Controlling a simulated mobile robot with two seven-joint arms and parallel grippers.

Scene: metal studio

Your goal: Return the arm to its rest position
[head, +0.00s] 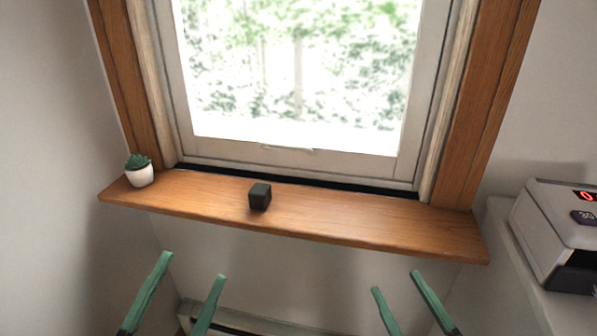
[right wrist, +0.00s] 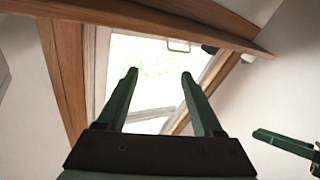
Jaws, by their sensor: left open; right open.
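My left gripper (head: 194,266) is open and empty, low in the head view, in front of and below the wooden sill. My right gripper (head: 396,282) is also open and empty, to the right of it at about the same height. Both pairs of green fingers are apart from the sill and touch nothing. In the right wrist view, the right gripper's fingers (right wrist: 160,73) are spread with only the window and its frame behind them. Part of another green gripper shows at that view's right edge.
A grey device with a red display (head: 565,225) stands at the right. A pale ledge or radiator shows low between the grippers.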

